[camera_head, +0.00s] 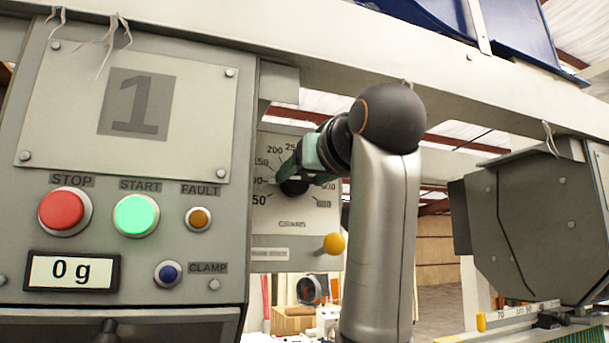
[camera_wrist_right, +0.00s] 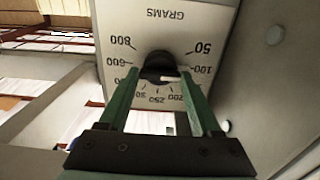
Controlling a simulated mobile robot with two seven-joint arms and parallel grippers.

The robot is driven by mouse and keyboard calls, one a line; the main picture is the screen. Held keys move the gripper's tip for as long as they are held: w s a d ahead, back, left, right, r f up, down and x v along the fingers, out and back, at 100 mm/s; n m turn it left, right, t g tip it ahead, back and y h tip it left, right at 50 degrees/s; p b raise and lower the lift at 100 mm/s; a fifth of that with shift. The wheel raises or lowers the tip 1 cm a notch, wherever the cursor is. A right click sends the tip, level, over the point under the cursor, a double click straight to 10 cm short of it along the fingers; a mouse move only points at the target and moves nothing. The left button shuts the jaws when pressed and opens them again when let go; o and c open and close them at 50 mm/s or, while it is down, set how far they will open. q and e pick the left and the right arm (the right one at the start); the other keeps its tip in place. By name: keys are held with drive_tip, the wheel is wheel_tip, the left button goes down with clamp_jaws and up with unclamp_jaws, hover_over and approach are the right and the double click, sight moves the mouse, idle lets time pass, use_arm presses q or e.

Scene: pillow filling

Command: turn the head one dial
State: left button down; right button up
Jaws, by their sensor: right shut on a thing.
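The head one dial plate (camera_head: 285,228), marked in grams, hangs just right of the grey panel numbered 1 (camera_head: 60,110). Its black knob (camera_head: 294,187) is at the plate's middle. My right gripper (camera_head: 303,170) reaches it from the right and is shut on the knob. In the right wrist view, the green fingers (camera_wrist_right: 160,76) stand on both sides of the knob (camera_wrist_right: 158,66). My left gripper is not in view.
The panel has a red stop button (camera_head: 64,210), a lit green start button (camera_head: 136,215) and a display (camera_head: 72,271) reading 0 g. A yellow ball-ended handle (camera_head: 334,243) sits just below my right gripper. A grey machine housing (camera_head: 535,215) stands at the right.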

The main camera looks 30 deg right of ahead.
drive_tip(key=shift+m, duration=0.3)
drive_tip(key=shift+c, duration=0.3)
drive_tip(key=m+b, duration=0.1)
drive_tip(key=m, duration=1.2)
drive_tip(key=shift+d+m+p, duration=0.1)
drive_tip(key=shift+m+p, duration=0.35)
drive_tip(key=shift+m, duration=1.55)
drive_tip(key=o, duration=1.4)
drive_tip(key=shift+s, duration=0.1)
